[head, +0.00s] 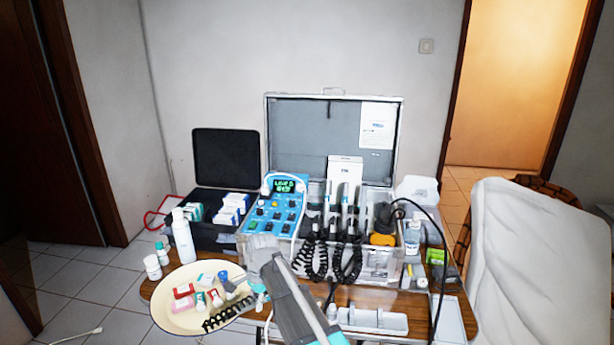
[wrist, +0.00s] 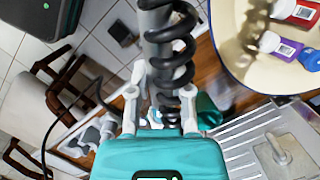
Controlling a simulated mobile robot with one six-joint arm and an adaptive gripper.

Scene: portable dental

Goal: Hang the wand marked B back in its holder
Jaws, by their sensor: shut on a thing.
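My gripper (wrist: 160,105) is shut on a dark grey wand (wrist: 158,52) in the wrist view, one finger on each side. A black coiled cord wraps in front of and above the wand there. In the head view my arm hides part of the gripper, low over the right edge of the cream tray, and the coiled cord (head: 228,315) shows over the tray. The holder (head: 352,222) stands in the open case behind, with several upright wands (head: 345,203) and hanging coiled cords. I cannot read the letter B on any wand.
A blue control unit (head: 277,208) stands left of the holder. The cream tray (head: 172,318) holds small bottles and boxes. A white bottle (head: 182,236) stands behind the tray. A black cable (head: 437,270) runs down at the right, near a clear bottle (head: 412,236). A white tray (head: 385,320) lies in front.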

